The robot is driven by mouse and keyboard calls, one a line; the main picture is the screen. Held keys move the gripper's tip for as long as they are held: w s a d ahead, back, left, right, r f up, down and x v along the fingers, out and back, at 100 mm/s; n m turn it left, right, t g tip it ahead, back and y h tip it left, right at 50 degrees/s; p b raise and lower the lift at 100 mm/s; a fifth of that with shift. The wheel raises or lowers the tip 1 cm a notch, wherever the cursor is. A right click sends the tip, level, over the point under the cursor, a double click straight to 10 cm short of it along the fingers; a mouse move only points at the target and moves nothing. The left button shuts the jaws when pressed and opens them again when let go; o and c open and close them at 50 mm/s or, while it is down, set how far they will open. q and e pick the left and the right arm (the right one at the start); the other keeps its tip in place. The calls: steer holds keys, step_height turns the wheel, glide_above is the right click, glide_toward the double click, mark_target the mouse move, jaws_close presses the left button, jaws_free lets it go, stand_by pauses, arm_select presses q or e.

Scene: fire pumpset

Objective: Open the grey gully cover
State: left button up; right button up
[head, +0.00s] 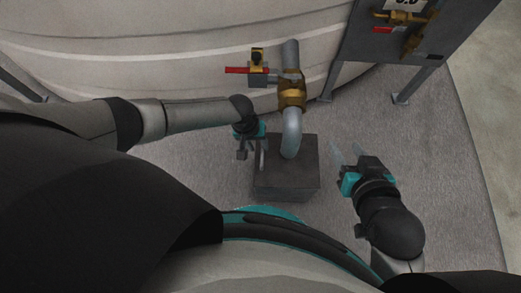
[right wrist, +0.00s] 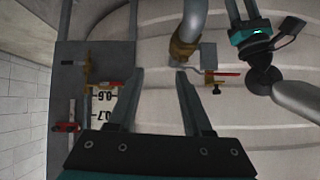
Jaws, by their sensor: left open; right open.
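The grey gully cover appears to be the dark grey square box (head: 297,173) on the floor in the head view, with a grey pipe coming down onto its top. My left gripper (head: 252,156) is open and empty, pointing down over the left edge of the box; I cannot tell whether it touches. My left gripper also shows in the right wrist view (right wrist: 244,12). My right gripper (head: 347,154) is open and empty, to the right of the box and apart from it. Its fingers also show in the right wrist view (right wrist: 158,76). The box is not clear in the right wrist view.
A pipe (head: 291,134) with a brass fitting (head: 291,93) and a red-handled valve (head: 245,70) rises behind the box. A large pale tank (head: 150,50) curves behind. A grey panel on legs (head: 380,40) stands at the back right. The floor (head: 430,160) on the right is clear.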

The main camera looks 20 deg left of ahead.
mark_target(262, 154)
arm_select(q)
steer(key=shift+d+f+b, duration=0.1)
steer(key=shift+f+b, duration=0.3)
steer(key=shift+f, duration=0.25)
steer(key=shift+d+f+b, duration=0.1)
steer(key=shift+f+b, duration=0.3)
steer(key=shift+f, duration=0.1)
steer(key=shift+w+d+f+b, duration=0.1)
steer(key=shift+d+f+b, duration=0.05)
steer(key=shift+f+b, duration=0.5)
steer(key=shift+f, duration=0.45)
arm_select(e)
steer(key=shift+s+a+r+m+t+y, duration=0.15)
steer(key=shift+a+r+t+y, duration=0.4)
steer(key=shift+a+t, duration=0.4)
steer(key=shift+w+a+r+m+t+y, duration=0.1)
steer(key=shift+a+r+t+y, duration=0.5)
steer(key=shift+t, duration=0.6)
steer(key=shift+s+a+r+m+t+y, duration=0.15)
steer(key=shift+a+r+t+y, duration=0.25)
steer(key=shift+a+t, duration=0.6)
steer(key=shift+d+r, duration=0.1)
arm_select(q)
steer(key=shift+c, duration=0.3)
jaws_close()
arm_select(e)
steer(key=shift+w, duration=0.1)
